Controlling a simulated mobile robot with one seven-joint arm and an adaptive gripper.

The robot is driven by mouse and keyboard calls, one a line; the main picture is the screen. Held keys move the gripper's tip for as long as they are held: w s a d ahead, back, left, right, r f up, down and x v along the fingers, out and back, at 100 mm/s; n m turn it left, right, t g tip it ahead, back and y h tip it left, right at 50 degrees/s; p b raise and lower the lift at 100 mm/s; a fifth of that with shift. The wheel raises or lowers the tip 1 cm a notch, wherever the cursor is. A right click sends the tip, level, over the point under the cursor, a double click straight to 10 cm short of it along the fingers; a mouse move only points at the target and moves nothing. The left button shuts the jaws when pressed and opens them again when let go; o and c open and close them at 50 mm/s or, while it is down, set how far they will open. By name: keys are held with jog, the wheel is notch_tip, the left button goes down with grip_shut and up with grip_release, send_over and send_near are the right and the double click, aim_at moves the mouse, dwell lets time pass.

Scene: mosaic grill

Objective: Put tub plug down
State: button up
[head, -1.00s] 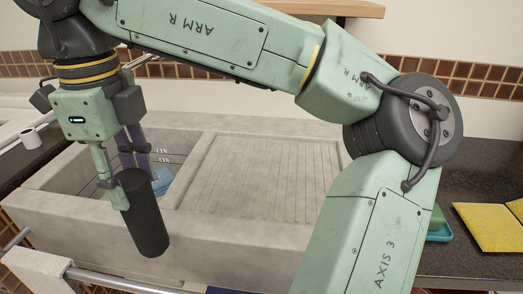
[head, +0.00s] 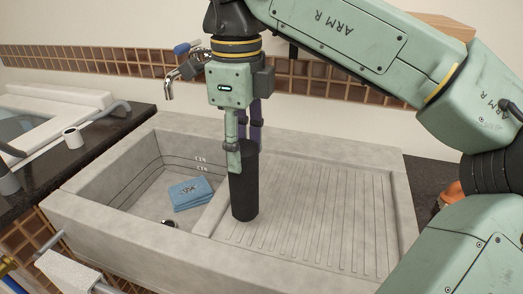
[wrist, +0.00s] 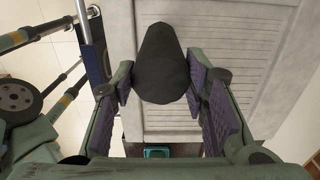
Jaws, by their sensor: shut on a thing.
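The tub plug (head: 244,188) is a tall, dark, near-black cylinder held upright. My gripper (head: 243,150) is shut on its upper part. In the head view the plug's lower end overlaps the left part of the ribbed drainboard (head: 310,215), beside the basin; I cannot tell whether it touches. In the wrist view the plug (wrist: 163,62) sits between the two purple-padded fingers, with the pale ribbed drainboard (wrist: 225,60) behind it.
The stone sink basin (head: 130,185) lies left of the drainboard. It holds a blue folded cloth-like item (head: 190,193) and a small round drain fitting (head: 169,223). A tap (head: 180,72) stands behind. A white cup (head: 72,136) is on the left counter. The right drainboard looks clear.

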jog(key=shift+w+d, duration=0.6)
jog(key=shift+d, duration=0.2)
jog(key=f, duration=0.1)
jog(key=d+f+p, duration=0.1)
jog(key=w+f, duration=0.1)
jog(key=f, duration=0.1)
jog(key=shift+d+p, duration=0.15)
jog(key=shift+p, duration=0.2)
jog(key=shift+f, duration=0.15)
jog(key=o, duration=1.4)
jog(key=shift+o, duration=0.2)
notch_tip(320, 180, up, 12)
jog(key=p, duration=0.1)
jog(key=shift+r, duration=0.25)
